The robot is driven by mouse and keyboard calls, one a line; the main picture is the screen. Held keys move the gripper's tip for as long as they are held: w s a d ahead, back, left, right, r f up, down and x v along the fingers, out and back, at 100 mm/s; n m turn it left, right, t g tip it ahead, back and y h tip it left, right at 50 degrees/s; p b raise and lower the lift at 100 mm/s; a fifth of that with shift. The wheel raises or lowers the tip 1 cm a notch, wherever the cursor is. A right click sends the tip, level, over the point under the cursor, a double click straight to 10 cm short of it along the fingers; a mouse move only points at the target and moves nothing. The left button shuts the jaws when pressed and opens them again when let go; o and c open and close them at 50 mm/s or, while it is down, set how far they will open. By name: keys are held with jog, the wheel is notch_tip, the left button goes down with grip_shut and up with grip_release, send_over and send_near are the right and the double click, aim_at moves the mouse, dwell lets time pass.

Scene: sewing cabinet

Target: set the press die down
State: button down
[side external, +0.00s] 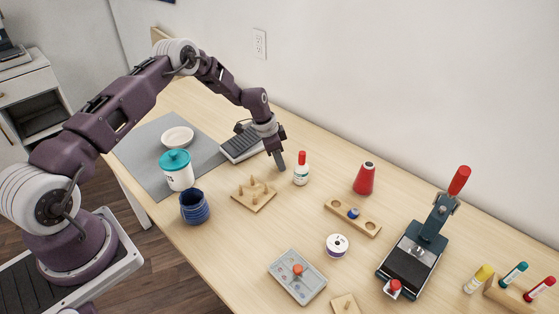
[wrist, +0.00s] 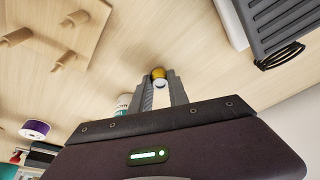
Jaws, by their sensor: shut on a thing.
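My gripper (wrist: 160,82) is shut on the press die (wrist: 158,73), a small piece with a brass-yellow end and a pale round part, seen between the fingertips in the wrist view. In the side view my gripper (side external: 279,163) points down between the grey ridged pedal and the red-capped bottle. The die is too small or hidden to make out there. I cannot tell whether it touches the table (side external: 235,260) or hangs just above it.
A peg board (side external: 253,197) lies in front of my gripper. A red-capped bottle (side external: 301,172) stands close on its right, the grey pedal (side external: 242,146) on its left.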

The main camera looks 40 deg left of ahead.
jog(key=shift+f, duration=0.1)
jog(key=c, duration=1.3)
grip_release()
jog(key=shift+o, duration=0.2)
jog(key=v, duration=1.2)
